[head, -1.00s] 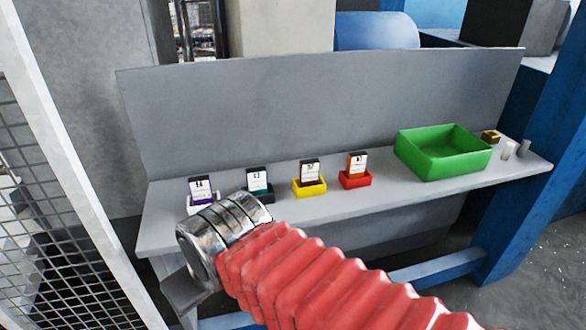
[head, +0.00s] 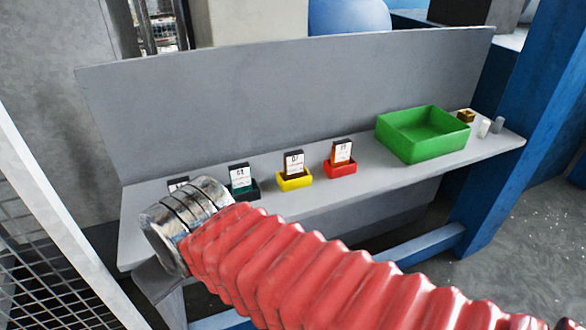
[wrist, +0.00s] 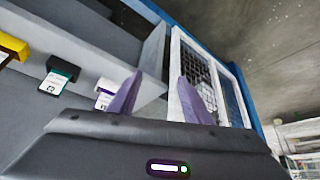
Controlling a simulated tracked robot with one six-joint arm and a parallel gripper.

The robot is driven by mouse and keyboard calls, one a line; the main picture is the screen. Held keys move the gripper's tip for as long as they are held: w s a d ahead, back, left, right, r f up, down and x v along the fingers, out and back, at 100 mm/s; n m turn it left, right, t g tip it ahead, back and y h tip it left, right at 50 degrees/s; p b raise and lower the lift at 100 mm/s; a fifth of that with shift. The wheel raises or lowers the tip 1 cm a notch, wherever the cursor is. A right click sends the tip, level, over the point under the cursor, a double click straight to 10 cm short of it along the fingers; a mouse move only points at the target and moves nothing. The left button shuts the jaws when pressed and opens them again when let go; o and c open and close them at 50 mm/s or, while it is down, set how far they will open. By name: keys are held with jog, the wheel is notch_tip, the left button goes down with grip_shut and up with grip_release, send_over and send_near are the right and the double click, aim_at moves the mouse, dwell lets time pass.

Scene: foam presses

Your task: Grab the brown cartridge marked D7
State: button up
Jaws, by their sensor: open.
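The brown cartridge (head: 294,163) stands upright in a yellow holder (head: 295,183) near the middle of the grey shelf. Its white label seems to read D7. In the wrist view the yellow holder (wrist: 12,46) is at the far left edge, with a white label partly cut off beside it. My gripper (wrist: 158,98) shows two purple-grey fingers spread apart with nothing between them. It is well to one side of the brown cartridge, nearer the row's left end. In the head view my red arm hides the fingers.
A teal cartridge (head: 240,175) in a dark holder stands left of it, an orange one (head: 341,152) in a red holder right. A purple-marked cartridge (wrist: 104,96) is mostly hidden in the head view. A green bin (head: 420,145) is farther right. A mesh panel (head: 45,250) stands at left.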

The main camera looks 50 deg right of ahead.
jog(key=o, duration=0.6)
jog(key=w+d+m+h, duration=0.1)
jog(key=w+d, duration=0.1)
jog(key=d, duration=0.2)
jog(key=w+d+m+t+h, duration=0.1)
jog(key=w+d, duration=0.1)
jog(key=d, duration=0.2)
jog(key=w+d+h, duration=0.1)
jog(key=w+d, duration=0.1)
jog(key=d, duration=0.2)
jog(key=shift+w+d+m+t+h, duration=0.3)
jog(key=shift+w+d+m, duration=0.05)
jog(key=shift+w+m, duration=0.05)
jog(key=shift+c, duration=0.2)
jog(key=m+t+h, duration=0.3)
jog(key=t, duration=0.1)
send_near(295, 166)
jog(key=shift+w+d+f, duration=0.25)
jog(key=shift+w+f, duration=0.15)
jog(key=shift+w, duration=0.05)
jog(key=shift+x, duration=4.35)
jog(key=shift+r, duration=0.1)
jog(key=shift+x, duration=2.6)
